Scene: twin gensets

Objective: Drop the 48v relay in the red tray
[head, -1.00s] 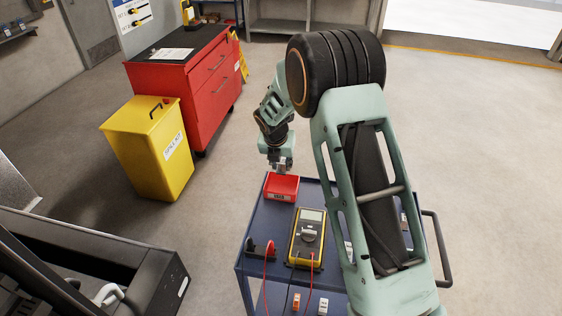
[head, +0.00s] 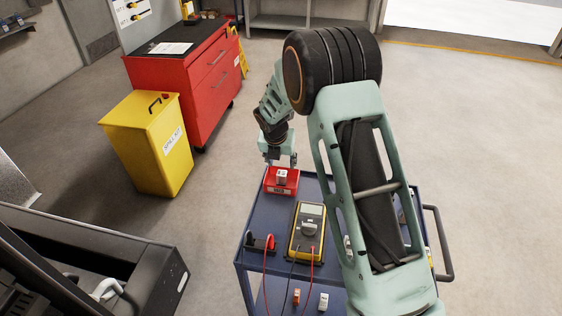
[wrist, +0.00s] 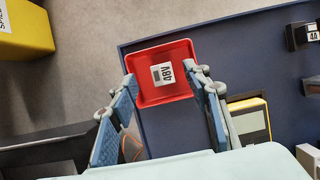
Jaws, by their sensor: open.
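The red tray (head: 284,190) sits at the far left corner of the blue cart top. The 48V relay (head: 282,177), a small pale block, is at the tray in the head view. In the wrist view the relay (wrist: 162,74), marked 48V, lies within the outline of the red tray (wrist: 150,97). My gripper (head: 281,161) is above the tray. In the wrist view my gripper (wrist: 162,78) has its fingers spread wide, with the relay apart from both.
A yellow multimeter (head: 307,232) with red and black leads lies on the cart (head: 262,221) close to the tray. Small orange and white blocks lie nearer the front. A yellow spill kit bin (head: 148,145) and a red cabinet (head: 185,75) stand on the floor at left.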

